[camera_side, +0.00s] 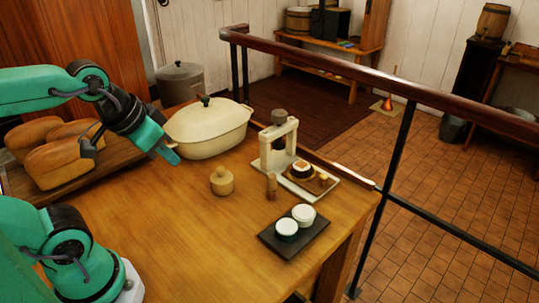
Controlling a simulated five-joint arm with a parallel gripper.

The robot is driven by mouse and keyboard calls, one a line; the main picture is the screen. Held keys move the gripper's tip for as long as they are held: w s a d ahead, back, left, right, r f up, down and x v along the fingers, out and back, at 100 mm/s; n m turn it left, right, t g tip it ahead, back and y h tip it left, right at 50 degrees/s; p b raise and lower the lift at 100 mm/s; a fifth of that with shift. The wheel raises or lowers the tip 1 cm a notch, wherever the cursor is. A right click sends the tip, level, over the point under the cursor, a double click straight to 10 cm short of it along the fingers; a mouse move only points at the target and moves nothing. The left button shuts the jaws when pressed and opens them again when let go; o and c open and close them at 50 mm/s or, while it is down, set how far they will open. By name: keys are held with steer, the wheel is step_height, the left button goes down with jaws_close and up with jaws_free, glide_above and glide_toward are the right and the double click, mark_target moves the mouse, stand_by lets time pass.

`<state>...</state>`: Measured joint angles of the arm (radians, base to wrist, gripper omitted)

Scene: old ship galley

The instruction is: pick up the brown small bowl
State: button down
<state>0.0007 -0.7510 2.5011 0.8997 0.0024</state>
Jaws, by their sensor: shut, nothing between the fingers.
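A small light-brown round pot (222,184) with a knob-like top stands on the wooden table (165,235), near its middle. It is the closest match to the brown small bowl; I cannot make out an open hollow in it. My gripper (173,157) is up to the left of it, beside the cream casserole, pointing down to the right. It is shut and empty, apart from the brown pot.
A large cream lidded casserole (205,134) stands behind the pot. Bread loaves (60,158) lie at left. A cream press-like stand (290,145), a tray with food (320,190) and a dark tray (318,232) with two white-topped cups are at right. The front table is clear.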

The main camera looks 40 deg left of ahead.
steer(key=c, duration=2.1)
jaws_free()
steer(key=o, duration=1.7)
steer(key=shift+c, duration=0.2)
steer(key=shift+w+r, duration=0.1)
